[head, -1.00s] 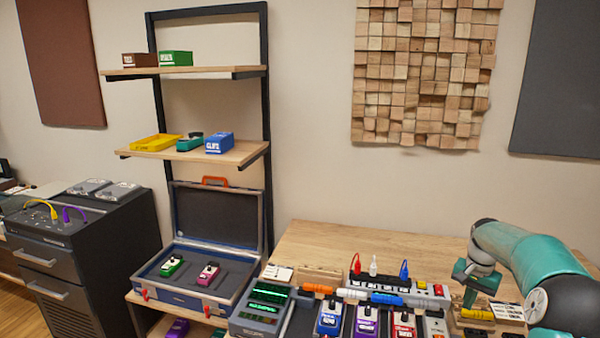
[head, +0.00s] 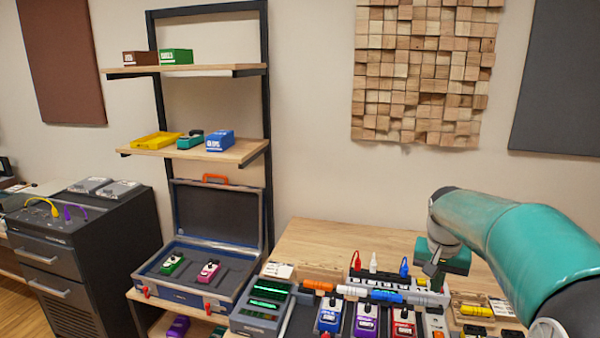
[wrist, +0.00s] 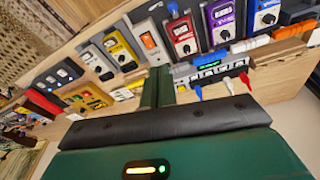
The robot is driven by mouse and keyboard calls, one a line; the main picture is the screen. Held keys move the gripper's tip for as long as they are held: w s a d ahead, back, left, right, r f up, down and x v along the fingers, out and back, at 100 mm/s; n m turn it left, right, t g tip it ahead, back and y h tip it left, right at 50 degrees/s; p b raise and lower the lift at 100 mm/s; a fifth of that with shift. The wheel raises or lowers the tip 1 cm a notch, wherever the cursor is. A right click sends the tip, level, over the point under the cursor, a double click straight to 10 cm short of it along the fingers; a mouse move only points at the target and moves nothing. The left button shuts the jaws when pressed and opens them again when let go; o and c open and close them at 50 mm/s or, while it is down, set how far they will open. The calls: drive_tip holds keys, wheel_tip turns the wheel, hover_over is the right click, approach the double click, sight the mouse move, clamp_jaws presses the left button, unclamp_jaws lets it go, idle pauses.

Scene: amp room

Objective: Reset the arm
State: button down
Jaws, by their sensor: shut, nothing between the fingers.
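My teal arm reaches in from the right of the head view. My gripper (head: 436,282) hangs low over the wooden table (head: 330,245), near the right end of the power strip (head: 385,285) with the red, white and blue plugs. In the wrist view the dark green fingers of my gripper (wrist: 158,86) are together with nothing between them. Beyond them the tilted view shows the row of pedals and the strip with plugs. Part of the table's right side is hidden by my arm in the head view.
Blue, purple and red pedals (head: 366,318) stand at the table's front. A small green-lit device (head: 264,303) is left of them. An open case (head: 215,270) with two pedals is further left, before a shelf (head: 190,150). The table's back is clear.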

drive_tip(key=s+a+r+n+t, duration=0.25)
drive_tip(key=s+a+r, duration=0.25)
drive_tip(key=s+a, duration=0.55)
drive_tip(key=s+a+f+n, duration=0.1)
drive_tip(key=s+a, duration=0.1)
drive_tip(key=s, duration=0.5)
drive_tip(key=s+a+f+n+t+y, duration=0.1)
drive_tip(key=s+a+f, duration=0.1)
drive_tip(key=s, duration=0.6)
drive_tip(key=shift+a+n, duration=0.15)
drive_tip(key=shift+n, duration=0.2)
drive_tip(key=shift+t, duration=0.25)
